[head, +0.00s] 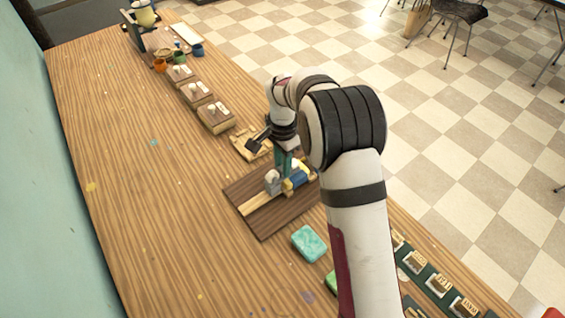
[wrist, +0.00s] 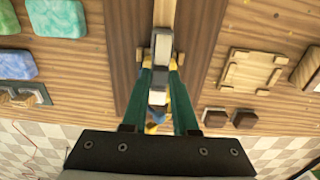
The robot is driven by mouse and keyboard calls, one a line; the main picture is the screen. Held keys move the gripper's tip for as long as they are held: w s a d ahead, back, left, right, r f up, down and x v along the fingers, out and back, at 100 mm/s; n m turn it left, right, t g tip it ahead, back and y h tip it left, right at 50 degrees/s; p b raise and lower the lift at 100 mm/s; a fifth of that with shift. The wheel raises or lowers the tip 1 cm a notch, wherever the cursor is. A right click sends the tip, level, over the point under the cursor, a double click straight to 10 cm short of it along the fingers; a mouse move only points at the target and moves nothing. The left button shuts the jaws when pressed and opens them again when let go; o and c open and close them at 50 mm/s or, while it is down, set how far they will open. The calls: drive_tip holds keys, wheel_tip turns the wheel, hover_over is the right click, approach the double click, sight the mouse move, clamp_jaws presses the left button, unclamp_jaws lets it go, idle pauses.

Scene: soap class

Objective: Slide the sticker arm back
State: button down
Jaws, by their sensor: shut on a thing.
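The sticker arm is a small device with a grey block (head: 271,181) and blue and yellow parts (head: 295,180), set on a pale wooden rail (head: 262,198) over a dark wooden board (head: 258,223). My gripper (wrist: 160,74) has its two green fingers on either side of the sticker arm (wrist: 159,46) and is shut on it. In the wrist view, its grey-white top shows between the fingers, with yellow beside it and blue below.
A teal soap bar (head: 309,243) and a green one (head: 332,283) lie in front of the board. A pale wooden frame (wrist: 250,70) lies on its other side, beside two small dark blocks. Several wooden blocks with white labels stand farther back. The table's left side is clear.

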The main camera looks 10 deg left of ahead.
drive_tip(key=s+a, duration=0.6)
drive_tip(key=shift+s+a, duration=0.2)
drive_tip(key=shift+a, duration=0.05)
drive_tip(key=c, duration=0.7)
unclamp_jaws()
wheel_tip(320, 180, up, 16)
drive_tip(key=shift+f, duration=0.1)
